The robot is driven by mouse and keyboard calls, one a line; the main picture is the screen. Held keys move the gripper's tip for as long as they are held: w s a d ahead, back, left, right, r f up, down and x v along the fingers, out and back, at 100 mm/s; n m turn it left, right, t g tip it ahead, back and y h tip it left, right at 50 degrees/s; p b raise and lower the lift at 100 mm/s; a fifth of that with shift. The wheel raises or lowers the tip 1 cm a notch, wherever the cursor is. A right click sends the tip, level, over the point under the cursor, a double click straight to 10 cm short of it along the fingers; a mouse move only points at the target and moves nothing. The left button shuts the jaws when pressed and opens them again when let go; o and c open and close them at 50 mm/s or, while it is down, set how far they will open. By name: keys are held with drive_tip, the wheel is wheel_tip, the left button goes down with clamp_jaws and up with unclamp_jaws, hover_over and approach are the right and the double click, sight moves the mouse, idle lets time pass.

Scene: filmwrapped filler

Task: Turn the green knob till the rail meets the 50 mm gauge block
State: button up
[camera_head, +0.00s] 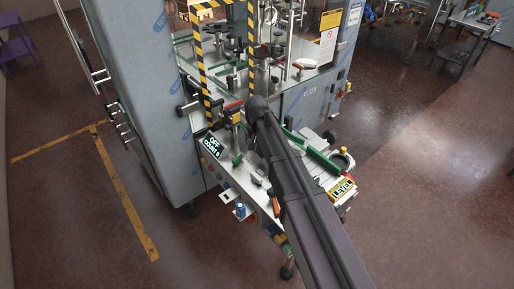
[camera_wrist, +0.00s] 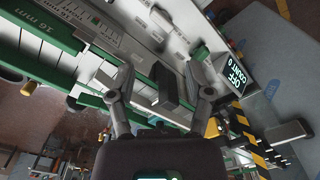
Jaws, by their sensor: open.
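My gripper (camera_wrist: 162,66) is open in the wrist view, its two fingers spread above the steel machine bed. Nothing is held between them; a dark rectangular block (camera_wrist: 176,90) shows below, in the gap. A green part (camera_wrist: 198,50), possibly the green knob, shows close to the right fingertip; I cannot tell whether they touch. A long green rail (camera_wrist: 148,112) runs behind the left finger. In the head view a green rail (camera_head: 312,152) lies right of my arm, which hides the gripper. A small green part (camera_head: 237,158) shows left of it. I cannot identify the 50 mm gauge block.
A display (camera_head: 212,147) reads OFF, COUNT 0. A yellow LEVEL sign (camera_head: 342,189) sits at the bed's near right corner. Black-yellow striped posts (camera_head: 204,75) and a tall grey cabinet (camera_head: 150,75) stand close by.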

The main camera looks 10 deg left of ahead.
idle(0.3)
drive_tip(key=s+d+f+b, duration=0.2)
drive_tip(key=s+d, duration=0.1)
drive_tip(key=d, duration=0.6)
drive_tip(key=s+d+f+m+b, duration=0.15)
drive_tip(key=s+d, duration=0.25)
drive_tip(key=d, duration=0.4)
drive_tip(key=s+d+f+n+b, duration=0.1)
drive_tip(key=s+d+f+b, duration=0.15)
drive_tip(key=d, duration=0.65)
drive_tip(key=s+d+f+b, duration=0.5)
drive_tip(key=s+f+b, duration=0.1)
drive_tip(key=f+b, duration=0.4)
drive_tip(key=shift+s+d+f+m+b, duration=0.15)
drive_tip(key=shift+d+f+m+b, duration=0.05)
drive_tip(key=shift+f+m+b, duration=0.2)
drive_tip(key=shift+c, duration=0.6)
